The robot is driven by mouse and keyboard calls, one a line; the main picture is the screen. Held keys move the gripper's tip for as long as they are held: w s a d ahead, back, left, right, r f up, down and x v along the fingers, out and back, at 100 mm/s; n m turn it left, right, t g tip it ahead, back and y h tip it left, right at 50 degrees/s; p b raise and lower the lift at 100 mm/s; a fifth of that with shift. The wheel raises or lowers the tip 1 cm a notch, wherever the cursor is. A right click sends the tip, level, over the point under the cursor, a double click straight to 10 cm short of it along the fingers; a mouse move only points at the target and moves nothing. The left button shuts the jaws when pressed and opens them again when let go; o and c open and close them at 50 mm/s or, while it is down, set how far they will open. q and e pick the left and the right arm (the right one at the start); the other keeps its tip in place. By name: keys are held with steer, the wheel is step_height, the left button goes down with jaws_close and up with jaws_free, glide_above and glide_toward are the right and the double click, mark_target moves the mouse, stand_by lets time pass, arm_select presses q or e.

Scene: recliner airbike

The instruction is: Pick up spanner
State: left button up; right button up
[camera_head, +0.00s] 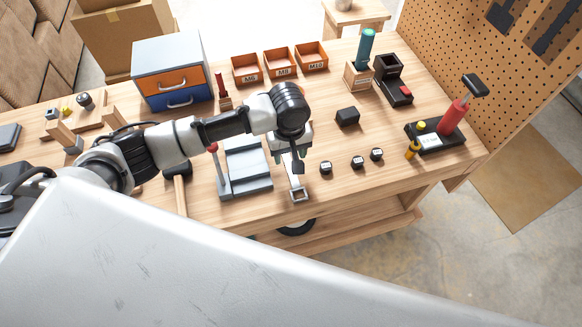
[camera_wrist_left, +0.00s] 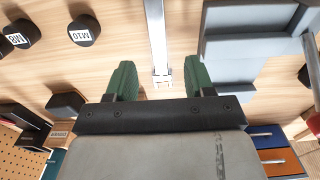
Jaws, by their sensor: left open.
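The spanner (camera_head: 299,194) is a slim silvery metal bar lying on the wooden workbench, just right of the grey stepped block; its near end shows below my gripper in the head view. In the left wrist view the spanner (camera_wrist_left: 156,35) runs from the top edge down to between my fingers. My left gripper (camera_head: 297,168) is over the spanner. In the wrist view its two green fingers (camera_wrist_left: 159,78) are apart, one on each side of the bar, with gaps showing. Its height above the bench is hard to tell. My right gripper is not in view.
The grey stepped block (camera_head: 245,168) stands close on the left. Small black labelled pieces (camera_head: 357,162) sit on the right, with a black block (camera_head: 347,117) behind. A hammer (camera_head: 179,185) lies further left. Bins (camera_head: 283,64) and a drawer box (camera_head: 172,75) stand at the back.

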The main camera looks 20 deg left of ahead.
arm_select(q)
steer(key=f, duration=0.5)
steer(key=shift+s+d+f, duration=0.15)
steer(key=shift+d+f, duration=0.1)
steer(key=shift+f, duration=0.05)
jaws_close()
